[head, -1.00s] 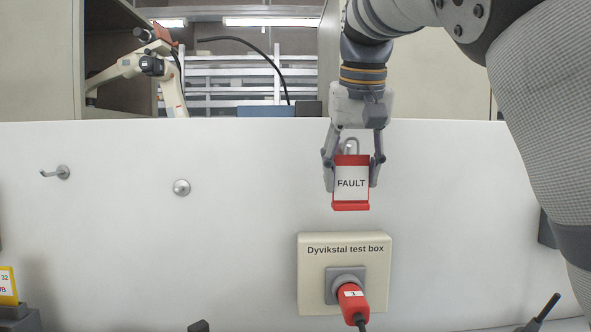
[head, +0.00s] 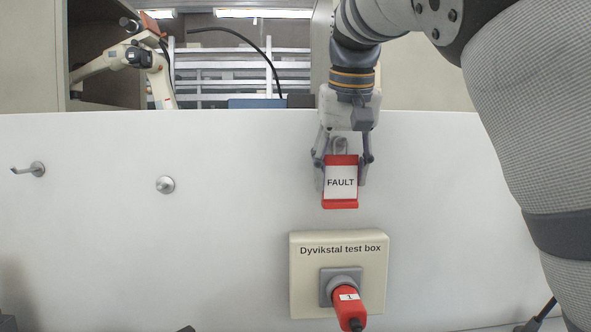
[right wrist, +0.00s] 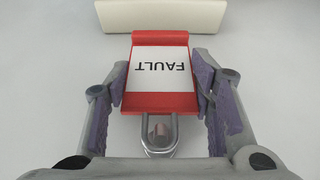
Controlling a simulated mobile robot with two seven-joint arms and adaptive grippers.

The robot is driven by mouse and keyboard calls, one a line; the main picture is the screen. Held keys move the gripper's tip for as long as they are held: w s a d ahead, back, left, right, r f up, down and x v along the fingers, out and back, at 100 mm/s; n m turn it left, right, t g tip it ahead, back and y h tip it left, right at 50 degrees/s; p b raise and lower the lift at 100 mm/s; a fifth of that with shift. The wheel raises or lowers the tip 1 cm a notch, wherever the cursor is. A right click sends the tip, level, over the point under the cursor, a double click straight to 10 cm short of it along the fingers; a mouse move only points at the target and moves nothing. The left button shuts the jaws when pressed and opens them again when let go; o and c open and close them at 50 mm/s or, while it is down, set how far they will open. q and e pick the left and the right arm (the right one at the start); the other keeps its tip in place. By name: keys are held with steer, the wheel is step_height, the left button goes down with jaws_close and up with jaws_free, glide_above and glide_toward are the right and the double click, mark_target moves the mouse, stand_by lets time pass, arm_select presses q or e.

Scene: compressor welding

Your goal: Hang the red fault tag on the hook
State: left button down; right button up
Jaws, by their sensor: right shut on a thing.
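The red fault tag (head: 341,183) has a white face reading FAULT. It hangs upright in my right gripper (head: 341,170), in front of the white panel above the test box. In the right wrist view, the pads of my right gripper (right wrist: 162,83) press on both sides of the tag (right wrist: 162,101). Its metal loop (right wrist: 146,130) lies over a round metal hook end (right wrist: 161,131); I cannot tell if the loop is around it or only in front of it. My left gripper is not in view.
The beige Dyvikstal test box (head: 306,285) with a red plug (head: 347,307) is below the tag. Two other metal hooks, one at far left (head: 30,169) and one left of centre (head: 165,185), are bare. The panel between is clear.

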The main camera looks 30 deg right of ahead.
steer(key=o, duration=1.7)
steer(key=v, duration=1.2)
